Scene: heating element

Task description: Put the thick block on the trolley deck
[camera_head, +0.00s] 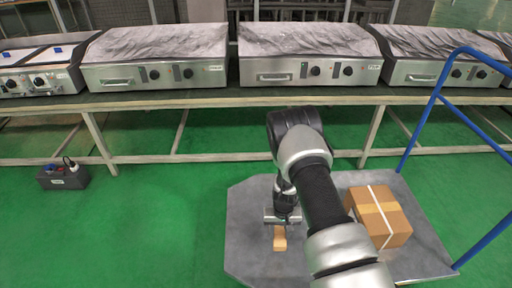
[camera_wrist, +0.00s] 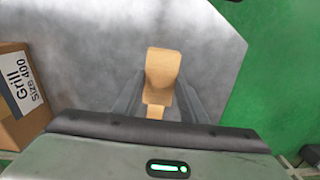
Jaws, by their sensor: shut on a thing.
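The thick block is a light wooden piece (camera_head: 280,240), seen below my gripper (camera_head: 282,219) in the head view. In the wrist view the block (camera_wrist: 162,70) sits between the two fingers of my gripper (camera_wrist: 160,90), which is shut on it. The trolley deck (camera_head: 250,250) is a grey plate with cut corners, and the block is over its left part. It also fills much of the wrist view (camera_wrist: 95,65). I cannot tell whether the block touches the deck. My arm hides part of the deck's middle.
A taped cardboard box (camera_head: 380,215) stands on the deck's right side; its printed label shows in the wrist view (camera_wrist: 22,90). A blue trolley handle (camera_head: 420,115) rises at the right. A bench (camera_head: 225,98) with several grills runs behind. A dark case (camera_head: 62,177) lies on the green floor.

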